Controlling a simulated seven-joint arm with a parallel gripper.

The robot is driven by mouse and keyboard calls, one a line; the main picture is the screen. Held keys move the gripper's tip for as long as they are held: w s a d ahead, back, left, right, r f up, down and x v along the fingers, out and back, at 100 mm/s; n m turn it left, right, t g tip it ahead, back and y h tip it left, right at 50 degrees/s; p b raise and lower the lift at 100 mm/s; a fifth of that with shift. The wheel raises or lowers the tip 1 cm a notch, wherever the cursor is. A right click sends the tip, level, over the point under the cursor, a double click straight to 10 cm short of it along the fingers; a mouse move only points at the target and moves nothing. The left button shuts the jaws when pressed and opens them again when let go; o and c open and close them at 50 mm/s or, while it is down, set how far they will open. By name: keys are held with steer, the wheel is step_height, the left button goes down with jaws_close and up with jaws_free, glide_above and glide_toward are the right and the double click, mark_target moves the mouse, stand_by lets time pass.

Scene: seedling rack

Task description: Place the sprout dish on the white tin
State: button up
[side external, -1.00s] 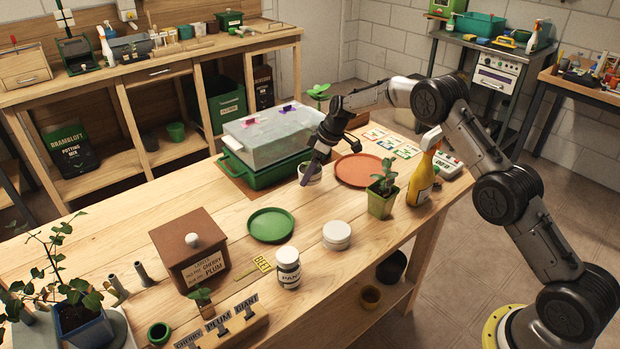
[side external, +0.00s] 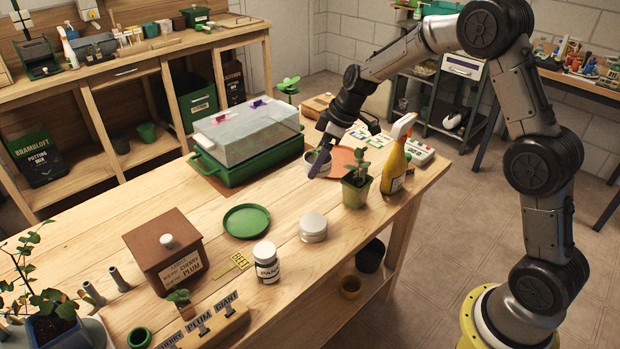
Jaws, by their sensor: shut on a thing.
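The sprout dish (side external: 314,168) is a small pale round dish with a little green inside. It is right of the green-based propagator and overlaps the left edge of the terracotta saucer in the picture. The dish appears held slightly above the table, though the gap is hard to judge. The white tin (side external: 313,228) is a low round lidded tin. It stands on the table nearer the camera, apart from the gripper, and its top is bare.
The terracotta saucer (side external: 345,158), potted seedling (side external: 355,191) and yellow spray bottle (side external: 393,170) stand close right of the dish. The propagator (side external: 245,160) is left. A green saucer (side external: 246,221) and white jar (side external: 267,263) flank the tin's left. Bare wood lies between dish and tin.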

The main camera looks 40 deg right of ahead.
steer(key=s+a+r+n, duration=0.1)
steer(key=s+a+r, duration=0.15)
steer(key=s, duration=0.65)
steer(key=s+a+r+n, duration=0.1)
steer(key=s+a, duration=0.2)
steer(key=s, duration=0.7)
glide_above(307, 222)
steer(key=s+d, duration=0.1)
steer(key=shift+g, duration=0.3)
step_height(307, 222, down, 9)
steer(key=shift+r, duration=0.1)
steer(key=shift+f, duration=1.55)
steer(key=shift+f, duration=0.15)
steer(key=o, duration=1.2)
steer(key=shift+c, duration=0.2)
